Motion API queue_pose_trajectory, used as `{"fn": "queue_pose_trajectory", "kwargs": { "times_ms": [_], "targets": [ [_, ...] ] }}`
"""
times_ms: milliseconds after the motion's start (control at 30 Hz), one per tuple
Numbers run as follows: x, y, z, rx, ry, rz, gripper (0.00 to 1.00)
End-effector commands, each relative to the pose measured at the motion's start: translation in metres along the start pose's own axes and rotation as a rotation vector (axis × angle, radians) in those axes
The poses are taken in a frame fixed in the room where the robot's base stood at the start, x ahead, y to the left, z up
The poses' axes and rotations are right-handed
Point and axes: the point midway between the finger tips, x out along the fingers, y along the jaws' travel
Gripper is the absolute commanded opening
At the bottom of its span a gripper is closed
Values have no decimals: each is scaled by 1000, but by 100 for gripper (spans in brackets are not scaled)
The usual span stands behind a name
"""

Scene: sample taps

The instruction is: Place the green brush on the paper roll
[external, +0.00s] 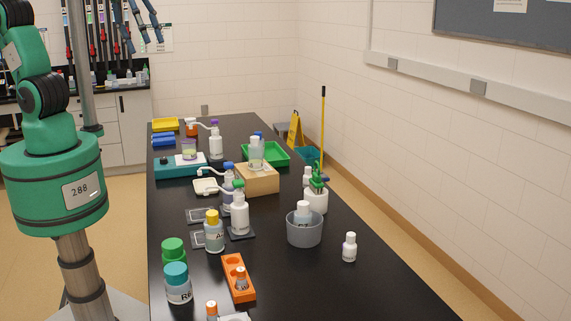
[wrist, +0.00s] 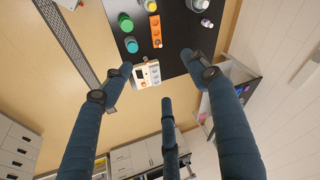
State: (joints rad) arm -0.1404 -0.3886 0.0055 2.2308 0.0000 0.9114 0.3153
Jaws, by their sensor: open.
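Green brush-like pieces (external: 319,176) stand upright in a white cylindrical holder (external: 316,203) at the right side of the black bench in the external view. I cannot tell clearly which piece is the green brush. I cannot make out a paper roll for certain; the white cylinder may be a cup or a roll. My gripper shows at the top left of the external view (external: 138,20), high and well away from the bench objects. In the wrist view its blue fingers (wrist: 163,78) are spread wide and empty, above the bench's near end. The green pieces are not seen in the wrist view.
The black bench (external: 380,295) is crowded with bottles, an orange rack (external: 238,278), a grey bin (external: 304,232), a wooden block (external: 257,180) and a green tray (external: 280,151). A small white bottle (external: 349,247) stands at the right. The bench's front right is clear.

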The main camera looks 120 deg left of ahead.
Motion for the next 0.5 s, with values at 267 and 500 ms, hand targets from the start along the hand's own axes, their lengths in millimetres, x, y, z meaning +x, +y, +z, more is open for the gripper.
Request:
{"fn": "queue_pose_trajectory", "kwargs": {
  "times_ms": [267, 500],
  "targets": [
    [-22, 47, 61, -86, 61, 14, 59],
    [-26, 74, 106, -154, 101, 32, 59]
  ]
}}
